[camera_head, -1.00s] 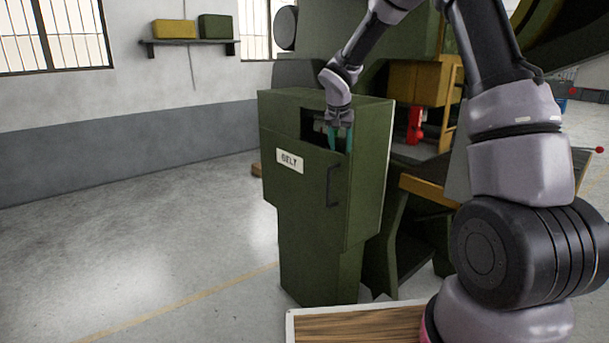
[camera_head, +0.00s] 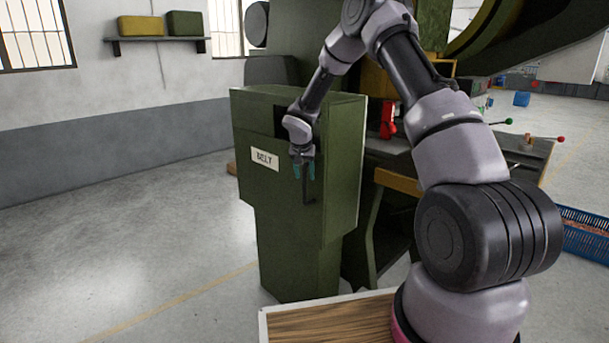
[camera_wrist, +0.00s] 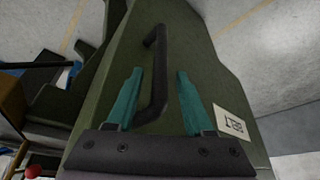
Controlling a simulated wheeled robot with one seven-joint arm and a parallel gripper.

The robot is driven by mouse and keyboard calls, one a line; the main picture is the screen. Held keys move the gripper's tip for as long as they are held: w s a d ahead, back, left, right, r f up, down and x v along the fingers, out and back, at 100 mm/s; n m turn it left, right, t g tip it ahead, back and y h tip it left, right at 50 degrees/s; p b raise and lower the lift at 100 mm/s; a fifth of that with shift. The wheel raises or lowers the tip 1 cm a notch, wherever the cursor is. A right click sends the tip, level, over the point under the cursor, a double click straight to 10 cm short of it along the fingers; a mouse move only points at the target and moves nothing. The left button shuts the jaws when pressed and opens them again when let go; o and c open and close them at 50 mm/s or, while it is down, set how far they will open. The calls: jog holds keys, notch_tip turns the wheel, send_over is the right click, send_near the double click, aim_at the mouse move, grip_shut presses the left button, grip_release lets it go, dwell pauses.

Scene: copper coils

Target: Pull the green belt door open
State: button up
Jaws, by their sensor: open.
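The green belt door (camera_head: 265,190) is the front of a green cabinet and carries a white BELT label (camera_head: 265,159). It looks shut. Its dark bar handle (camera_head: 309,188) is upright near the door's right edge. My gripper (camera_head: 304,172), with teal fingers, is in front of the handle's upper part and hides some of it. In the wrist view the handle (camera_wrist: 155,75) runs between the two spread fingers (camera_wrist: 158,95), closer to the left one. The gripper is open; I cannot tell whether a finger touches the handle. The label (camera_wrist: 234,124) shows right of the fingers.
A wood-topped surface with a white edge (camera_head: 264,325) is in front of the cabinet. A yellow rail (camera_head: 398,181) and a red object (camera_head: 388,119) are right of it. A blue crate (camera_head: 588,232) stands far right. The floor at left is clear.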

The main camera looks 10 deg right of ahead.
jog(key=shift+f, duration=0.15)
grip_shut()
dwell(1.4)
